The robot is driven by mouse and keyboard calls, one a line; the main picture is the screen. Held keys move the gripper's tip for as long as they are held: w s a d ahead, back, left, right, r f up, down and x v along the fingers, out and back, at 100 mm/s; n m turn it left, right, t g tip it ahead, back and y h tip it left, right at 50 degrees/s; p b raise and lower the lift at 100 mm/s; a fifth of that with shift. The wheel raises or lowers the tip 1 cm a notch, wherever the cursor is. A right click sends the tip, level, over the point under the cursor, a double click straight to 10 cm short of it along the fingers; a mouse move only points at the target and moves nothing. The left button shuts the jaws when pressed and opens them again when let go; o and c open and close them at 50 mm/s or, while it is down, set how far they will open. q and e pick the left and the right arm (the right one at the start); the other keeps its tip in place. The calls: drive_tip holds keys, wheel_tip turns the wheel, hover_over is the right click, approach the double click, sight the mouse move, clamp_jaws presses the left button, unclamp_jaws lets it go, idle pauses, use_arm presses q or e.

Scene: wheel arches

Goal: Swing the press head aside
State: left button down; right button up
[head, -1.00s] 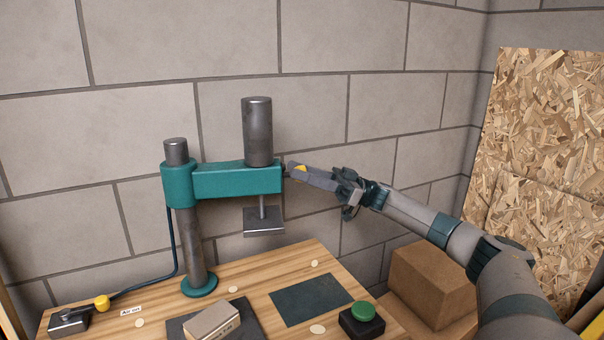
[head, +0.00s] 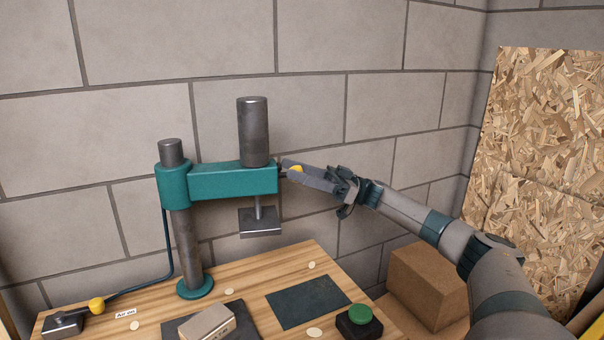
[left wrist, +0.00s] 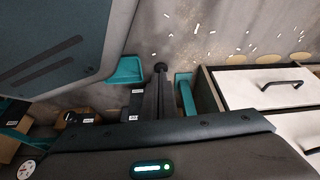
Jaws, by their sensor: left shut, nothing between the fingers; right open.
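The press head is a teal arm (head: 232,181) on a grey post (head: 187,245), with a dark cylinder (head: 253,130) on top and a flat metal plate (head: 260,224) hanging below. It reaches right, over the back of the bench. My left gripper (left wrist: 160,80) is shut and empty in the left wrist view, away from the press.
The wooden bench (head: 245,275) holds a block (head: 207,322) on a dark plate, a dark mat (head: 308,302), a green button (head: 361,314) and a yellow-knobbed valve (head: 66,323). A cardboard box (head: 428,283) stands right. A block wall is close behind. White drawers (left wrist: 270,85) show in the left wrist view.

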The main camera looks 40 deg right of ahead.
drive_tip(key=shift+s, duration=0.1)
drive_tip(key=shift+s+d+f, duration=0.2)
drive_tip(key=shift+d+f, duration=0.2)
drive_tip(key=shift+d, duration=0.05)
use_arm(q)
drive_tip(key=shift+g, duration=0.9)
drive_tip(key=shift+w+a+b+v, duration=0.15)
drive_tip(key=shift+b+v, duration=0.6)
drive_tip(key=shift+b, duration=0.1)
drive_tip(key=shift+w+a+b+v, duration=0.1)
drive_tip(key=shift+b+v, duration=0.7)
drive_tip(key=shift+w+a+b+v, duration=0.15)
drive_tip(key=shift+b+v, duration=0.6)
drive_tip(key=shift+b, duration=0.1)
use_arm(e)
drive_tip(key=v, duration=1.6)
drive_tip(key=shift+d+r, duration=0.15)
